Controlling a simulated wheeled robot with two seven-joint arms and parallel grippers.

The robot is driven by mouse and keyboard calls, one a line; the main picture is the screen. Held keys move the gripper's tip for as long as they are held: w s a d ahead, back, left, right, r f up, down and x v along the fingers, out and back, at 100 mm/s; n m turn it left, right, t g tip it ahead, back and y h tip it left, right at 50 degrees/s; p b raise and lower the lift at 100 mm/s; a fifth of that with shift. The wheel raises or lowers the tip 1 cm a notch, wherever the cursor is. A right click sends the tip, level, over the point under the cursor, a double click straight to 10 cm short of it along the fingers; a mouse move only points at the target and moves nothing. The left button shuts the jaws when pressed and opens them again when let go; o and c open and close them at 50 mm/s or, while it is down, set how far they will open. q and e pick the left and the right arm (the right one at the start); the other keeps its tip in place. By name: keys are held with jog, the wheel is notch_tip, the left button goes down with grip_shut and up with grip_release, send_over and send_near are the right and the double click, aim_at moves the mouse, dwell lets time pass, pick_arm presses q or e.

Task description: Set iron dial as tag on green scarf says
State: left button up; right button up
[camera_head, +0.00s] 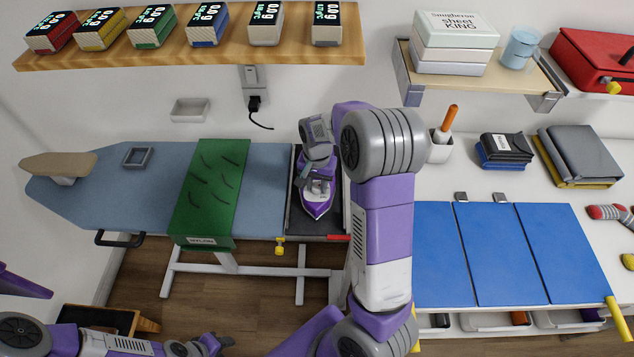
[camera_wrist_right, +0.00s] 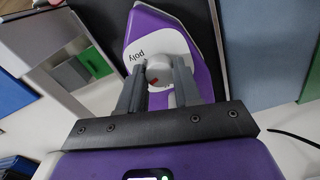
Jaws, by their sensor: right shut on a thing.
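The purple and white iron (camera_head: 318,208) stands on the dark rest at the right end of the ironing board, and it fills the top of the right wrist view (camera_wrist_right: 185,25). Its round grey dial (camera_wrist_right: 158,66) has a red mark, and "poly" is printed beside it. My right gripper (camera_head: 316,174) is over the iron, its two fingers (camera_wrist_right: 157,84) shut on the dial's sides. The green scarf (camera_head: 210,185) lies across the board; the white tag (camera_head: 201,241) at its front edge appears to read NYLON. The end of my left arm (camera_head: 207,345) is low at the left, its fingers unclear.
The blue ironing board (camera_head: 100,190) has free room left of the scarf. A wooden shelf (camera_head: 190,50) with several display boxes hangs above. A blue folding board (camera_head: 510,250) lies on the right table. A plug and cord (camera_head: 256,108) hang on the wall.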

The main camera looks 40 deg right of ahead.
aim_at(317, 185)
jog(key=o, duration=0.8)
jog(key=shift+c, duration=0.2)
jog(key=shift+r, duration=0.15)
notch_tip(317, 185, up, 7)
jog(key=shift+r+p, duration=0.2)
jog(key=shift+p, duration=0.6)
